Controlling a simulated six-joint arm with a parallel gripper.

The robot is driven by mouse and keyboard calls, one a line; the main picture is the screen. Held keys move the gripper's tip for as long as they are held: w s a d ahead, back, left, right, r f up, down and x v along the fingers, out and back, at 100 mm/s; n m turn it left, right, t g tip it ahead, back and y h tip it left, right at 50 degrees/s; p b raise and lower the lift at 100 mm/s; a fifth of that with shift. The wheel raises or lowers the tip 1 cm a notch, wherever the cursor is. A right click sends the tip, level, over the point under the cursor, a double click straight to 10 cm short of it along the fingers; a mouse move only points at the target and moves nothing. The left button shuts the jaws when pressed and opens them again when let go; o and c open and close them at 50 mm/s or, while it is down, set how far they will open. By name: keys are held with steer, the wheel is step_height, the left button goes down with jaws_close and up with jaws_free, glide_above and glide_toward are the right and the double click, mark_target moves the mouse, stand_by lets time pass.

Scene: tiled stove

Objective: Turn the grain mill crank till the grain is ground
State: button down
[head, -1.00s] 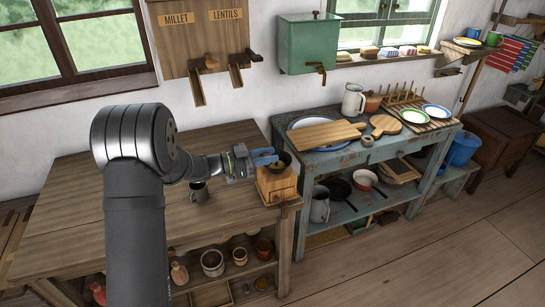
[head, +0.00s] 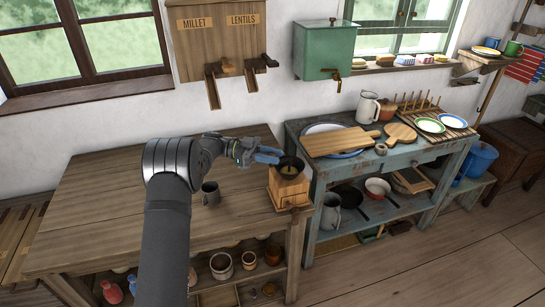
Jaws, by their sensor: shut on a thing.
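The wooden grain mill (head: 289,190) stands at the right end of the brown table (head: 130,210). It has a dark bowl-shaped hopper (head: 291,167) on top, with something yellowish showing inside. My gripper (head: 272,154) reaches in from the left, with its blue fingers at the hopper's upper left edge. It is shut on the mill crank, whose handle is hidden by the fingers. The amount of grain and how finely it is ground cannot be told.
The blue workbench (head: 318,172) to the right holds a cutting board (head: 340,142). Wooden dispensers (head: 220,42) and a green tank (head: 324,50) hang behind. The table's left part is clear.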

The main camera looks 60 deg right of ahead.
steer(key=shift+r, duration=0.1)
steer(key=c, duration=1.2)
jaws_free()
steer(key=shift+w+a, duration=0.2)
steer(key=shift+w, duration=1)
steer(key=shift+w+a, duration=0.2)
steer(key=shift+w, duration=1.05)
steer(key=shift+w+a, duration=0.2)
steer(key=shift+w, duration=1)
steer(key=shift+c, duration=0.2)
